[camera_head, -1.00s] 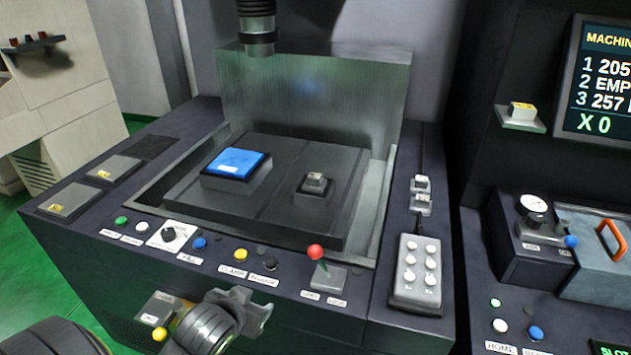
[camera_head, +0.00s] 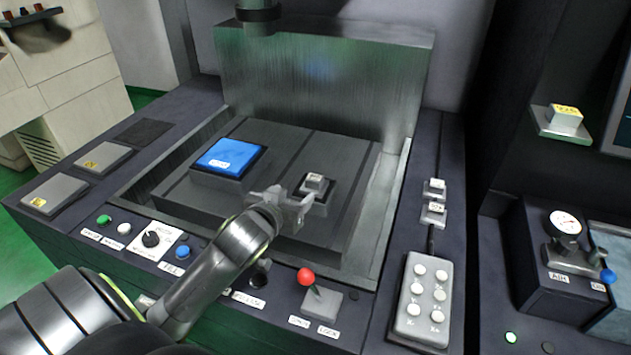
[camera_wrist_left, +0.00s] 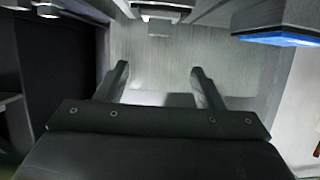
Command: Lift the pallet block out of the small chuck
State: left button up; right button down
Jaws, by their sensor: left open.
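The pallet block (camera_head: 315,182) is a small light-grey block seated in the small dark chuck (camera_head: 318,196), right of the middle of the machine table. My left gripper (camera_head: 286,197) is open and empty, just left of and in front of the small chuck, apart from the block as far as I can tell. In the left wrist view its two spread fingers (camera_wrist_left: 160,78) have nothing between them. My right gripper is not in view.
A blue-topped block (camera_head: 230,157) sits left on the dark machine table (camera_head: 262,215), and its blue edge shows in the left wrist view (camera_wrist_left: 280,40). A red-knobbed lever (camera_head: 306,277) stands at the front. A button pendant (camera_head: 424,300) lies to the right.

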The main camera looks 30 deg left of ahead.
aim_at(314, 179)
pick_arm(q)
jog(key=p+x, duration=0.1)
jog(key=x, duration=0.8)
jog(key=shift+w+f, duration=0.25)
jog(key=shift+w, duration=0.05)
jog(key=p+x, duration=0.1)
jog(key=x, duration=0.1)
jog(key=shift+w+f, duration=0.35)
jog(key=shift+w+a+f, duration=0.15)
jog(key=shift+w+f, duration=0.15)
jog(key=shift+w, duration=0.3)
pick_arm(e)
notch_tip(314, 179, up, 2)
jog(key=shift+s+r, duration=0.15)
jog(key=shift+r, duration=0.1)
pick_arm(q)
jog(key=c, duration=0.4)
jog(key=shift+r, duration=0.1)
grip_shut()
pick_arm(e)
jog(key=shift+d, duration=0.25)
